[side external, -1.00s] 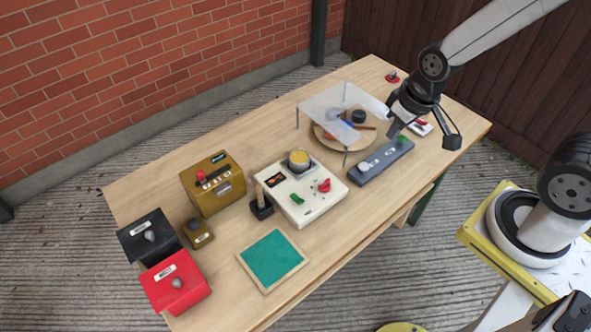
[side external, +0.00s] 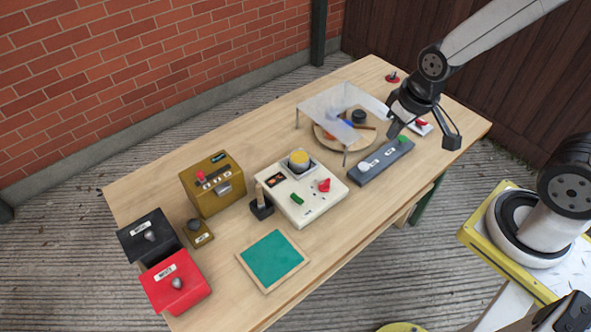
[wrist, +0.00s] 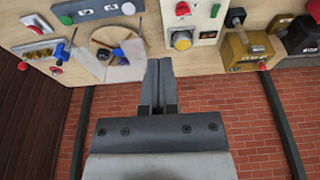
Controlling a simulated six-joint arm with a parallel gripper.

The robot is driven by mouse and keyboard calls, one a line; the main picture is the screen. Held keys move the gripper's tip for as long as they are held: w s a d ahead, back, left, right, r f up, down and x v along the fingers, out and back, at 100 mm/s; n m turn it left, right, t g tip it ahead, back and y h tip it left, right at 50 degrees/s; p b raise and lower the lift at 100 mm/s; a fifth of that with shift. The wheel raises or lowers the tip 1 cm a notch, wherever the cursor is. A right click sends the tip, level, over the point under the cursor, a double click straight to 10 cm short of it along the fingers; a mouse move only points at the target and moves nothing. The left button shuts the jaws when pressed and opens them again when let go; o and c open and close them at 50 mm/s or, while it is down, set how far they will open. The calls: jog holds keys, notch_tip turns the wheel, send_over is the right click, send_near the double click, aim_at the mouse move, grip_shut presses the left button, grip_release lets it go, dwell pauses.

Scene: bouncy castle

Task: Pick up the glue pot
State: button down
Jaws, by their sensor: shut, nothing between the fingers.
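A dark round pot (side external: 359,116), likely the glue pot, stands on a round wooden board (side external: 322,136), partly beneath or behind a clear sheet (side external: 335,103) on thin legs. Its label cannot be read. The pot also shows in the wrist view (wrist: 118,52), at the upper left. My gripper (side external: 424,132) is above the right part of the table, to the right of the board and apart from the pot. In the wrist view my gripper (wrist: 158,64) has its fingers together with nothing between them.
A grey panel (side external: 381,162) with knobs lies below my gripper. A cream control box (side external: 300,200), mustard box (side external: 212,184), black box (side external: 149,237), red box (side external: 176,284) and green pad (side external: 272,258) stand further left. A brick wall (side external: 150,75) runs behind.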

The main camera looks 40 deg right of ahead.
aim_at(303, 158)
grip_release()
jog(key=w+a+f+m+g+y, duration=0.1)
jog(key=w+a+f+m+y, duration=0.2)
jog(key=f+m+y, duration=0.35)
jog(key=w+a+f+m+g+y, duration=0.1)
jog(key=w+a+f+m+y, duration=0.25)
jog(key=m, duration=0.55)
jog(key=w+f+m+t, duration=0.1)
jog(key=w+f+m, duration=0.1)
jog(key=w+f+m+t, duration=0.1)
jog(key=m+t, duration=0.1)
jog(key=w+d+f+m+t, duration=0.1)
jog(key=w+f+m+t, duration=0.1)
jog(key=shift+w+f+m+y, duration=0.3)
jog(key=shift+m, duration=0.05)
jog(key=w+d+f+m+t+h, duration=0.1)
jog(key=f+m, duration=0.1)
jog(key=w+d+f+m+t, duration=0.1)
jog(key=d+m+t, duration=0.1)
jog(key=w+d+f+m+t+h, duration=0.1)
jog(key=w+d+f+m+t, duration=0.1)
jog(key=shift+d+f+m+h, duration=0.25)
jog(key=shift+f+m+h, duration=0.05)
jog(key=shift+f, duration=0.05)
jog(key=shift+x, duration=1.35)
